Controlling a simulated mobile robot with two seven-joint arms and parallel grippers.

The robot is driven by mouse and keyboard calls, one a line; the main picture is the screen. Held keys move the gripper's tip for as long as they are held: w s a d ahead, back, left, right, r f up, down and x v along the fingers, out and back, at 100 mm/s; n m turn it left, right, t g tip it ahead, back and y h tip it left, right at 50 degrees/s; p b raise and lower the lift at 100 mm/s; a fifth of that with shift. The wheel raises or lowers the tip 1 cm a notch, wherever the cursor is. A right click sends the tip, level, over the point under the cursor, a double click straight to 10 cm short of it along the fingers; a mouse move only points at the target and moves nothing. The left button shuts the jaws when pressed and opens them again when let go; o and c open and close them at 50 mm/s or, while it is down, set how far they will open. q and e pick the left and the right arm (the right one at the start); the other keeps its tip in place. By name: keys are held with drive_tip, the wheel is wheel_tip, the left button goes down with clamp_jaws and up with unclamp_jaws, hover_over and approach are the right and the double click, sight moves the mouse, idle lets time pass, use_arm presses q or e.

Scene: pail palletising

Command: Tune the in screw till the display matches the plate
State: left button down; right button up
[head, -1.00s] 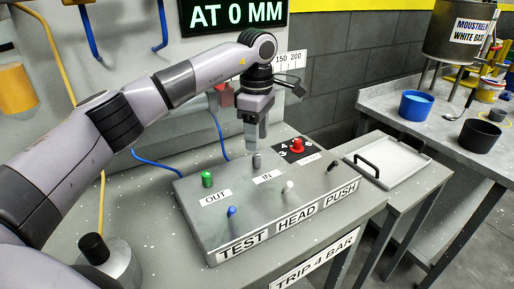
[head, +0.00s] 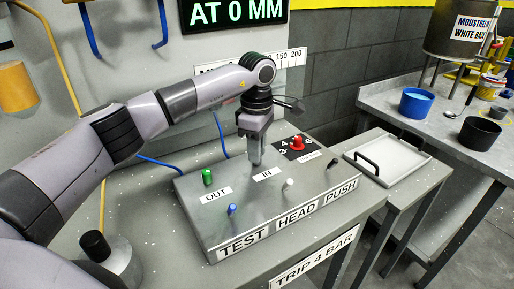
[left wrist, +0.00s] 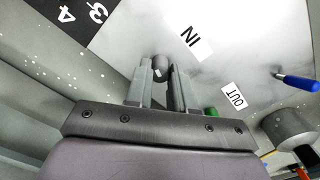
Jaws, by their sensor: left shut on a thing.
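My left gripper (head: 254,160) points down at the grey IN screw (left wrist: 160,62) on the test head box (head: 205,232). In the left wrist view its two fingers (left wrist: 160,85) stand on either side of the screw, shut on it. In the head view the fingers hide the screw. The IN label (head: 268,175) lies beside it. The display (head: 234,12) shows "AT 0 MM" in its visible part. The plate (head: 316,257) below the box reads "TRIP 4 BAR". My right gripper is not in view.
The box also carries a green OUT screw (head: 207,177), a blue-tipped lever (head: 232,209), a white-tipped lever (head: 288,184), a black-tipped lever (head: 334,163) and a red knob (head: 297,143) on a numbered dial. A white tray (head: 388,163) stands at right.

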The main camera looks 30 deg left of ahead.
use_arm(q)
drive_tip(key=n+p, duration=0.1)
drive_tip(key=n, duration=0.3)
drive_tip(key=shift+r+p, duration=0.15)
drive_tip(key=shift+p, duration=0.25)
drive_tip(key=shift+n+p, duration=0.6)
drive_tip(key=shift+n, duration=2.2)
drive_tip(key=shift+w, duration=0.1)
drive_tip(key=c, duration=1)
unclamp_jaws()
drive_tip(key=shift+o, duration=0.2)
